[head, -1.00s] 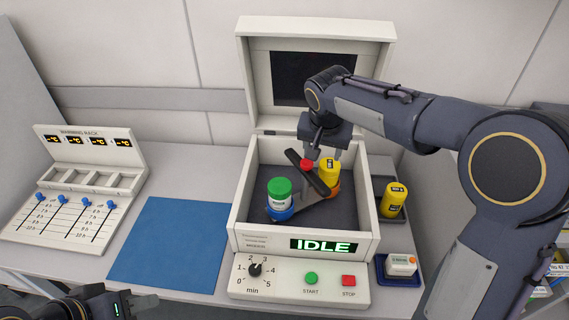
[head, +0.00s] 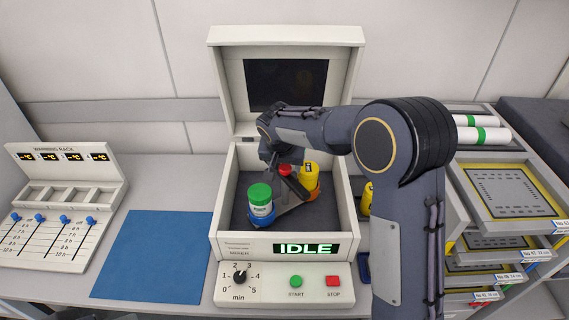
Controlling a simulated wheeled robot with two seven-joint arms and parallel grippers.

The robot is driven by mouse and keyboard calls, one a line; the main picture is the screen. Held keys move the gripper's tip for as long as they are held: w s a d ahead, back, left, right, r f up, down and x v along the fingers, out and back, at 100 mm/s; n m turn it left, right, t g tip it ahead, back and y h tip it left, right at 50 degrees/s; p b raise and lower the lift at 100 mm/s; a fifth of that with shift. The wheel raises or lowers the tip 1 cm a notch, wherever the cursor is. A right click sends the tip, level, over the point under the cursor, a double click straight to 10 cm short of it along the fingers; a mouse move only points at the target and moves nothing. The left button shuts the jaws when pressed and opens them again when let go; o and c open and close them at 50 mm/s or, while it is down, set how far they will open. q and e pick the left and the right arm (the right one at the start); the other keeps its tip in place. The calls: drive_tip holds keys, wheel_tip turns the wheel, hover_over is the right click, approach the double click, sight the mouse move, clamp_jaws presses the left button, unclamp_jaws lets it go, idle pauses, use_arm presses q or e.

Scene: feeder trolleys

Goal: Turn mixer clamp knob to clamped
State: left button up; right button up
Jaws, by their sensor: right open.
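The mixer (head: 228,244) stands open with its lid up, and its display reads IDLE. Inside it are a jar with a green lid and blue base (head: 261,203) at the left and a yellow jar (head: 310,178) at the right. A dark clamp bar (head: 297,188) with a red cap (head: 285,170) lies between the jars. I take this to be the clamp knob; its setting cannot be read. My right gripper (head: 277,166) is open, pointing down just above and beside the red cap. Its fingertips are partly hidden, and contact cannot be told. My left gripper is out of view.
A timer dial (head: 240,277), green start button (head: 296,282) and red stop button (head: 333,282) are on the mixer front. A blue mat (head: 150,255) lies clear at left, beside the warming rack (head: 60,190). My right arm hides much of the right side. Trays (head: 510,190) stand farther right.

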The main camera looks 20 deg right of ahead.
clamp_jaws()
